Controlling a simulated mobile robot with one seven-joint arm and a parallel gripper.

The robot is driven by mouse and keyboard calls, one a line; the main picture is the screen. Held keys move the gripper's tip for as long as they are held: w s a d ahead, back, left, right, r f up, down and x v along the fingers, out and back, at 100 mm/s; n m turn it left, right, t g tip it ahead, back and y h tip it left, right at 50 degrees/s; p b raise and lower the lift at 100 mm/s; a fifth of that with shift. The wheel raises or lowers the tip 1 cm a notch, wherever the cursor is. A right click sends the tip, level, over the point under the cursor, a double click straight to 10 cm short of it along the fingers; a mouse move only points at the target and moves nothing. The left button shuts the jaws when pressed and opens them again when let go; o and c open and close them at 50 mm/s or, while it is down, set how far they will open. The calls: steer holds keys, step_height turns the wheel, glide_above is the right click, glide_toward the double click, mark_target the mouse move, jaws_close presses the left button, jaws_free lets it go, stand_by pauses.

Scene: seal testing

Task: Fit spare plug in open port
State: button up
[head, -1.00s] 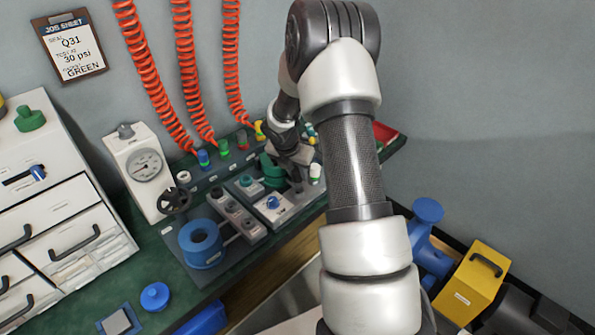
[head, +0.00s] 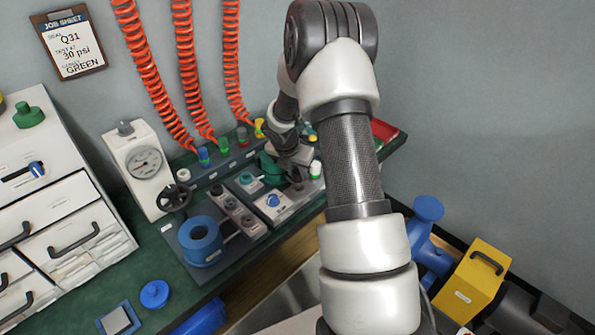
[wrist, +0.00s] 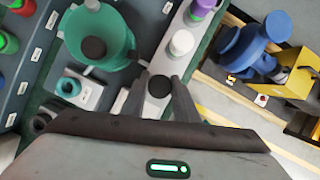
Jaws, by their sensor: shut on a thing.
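My gripper (wrist: 159,84) is shut on a round, black-topped plug (wrist: 158,87), seen end-on between the fingertips in the wrist view. In the head view my gripper (head: 296,174) is over the right part of the test bench and partly hides what it holds. A large teal-green fitting (wrist: 112,42) with a black centre stands up and left of the fingers. A small teal ring with an open-looking centre (wrist: 69,87) sits on the grey block left of the gripper; it also shows in the head view (head: 246,179). Whether the held plug touches anything below is hidden.
A white-capped plug (wrist: 182,42) and a purple one (wrist: 203,8) stand in a strip beside my gripper. A blue ring (head: 201,240), a black handwheel (head: 173,197) and a gauge (head: 146,163) stand left. A yellow box (head: 470,283) is at right.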

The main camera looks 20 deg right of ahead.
steer(key=shift+f+b, duration=0.4)
steer(key=shift+f, duration=0.5)
steer(key=o, duration=1.2)
steer(key=p+v, duration=0.5)
steer(key=v, duration=1.2)
steer(key=shift+r, duration=0.25)
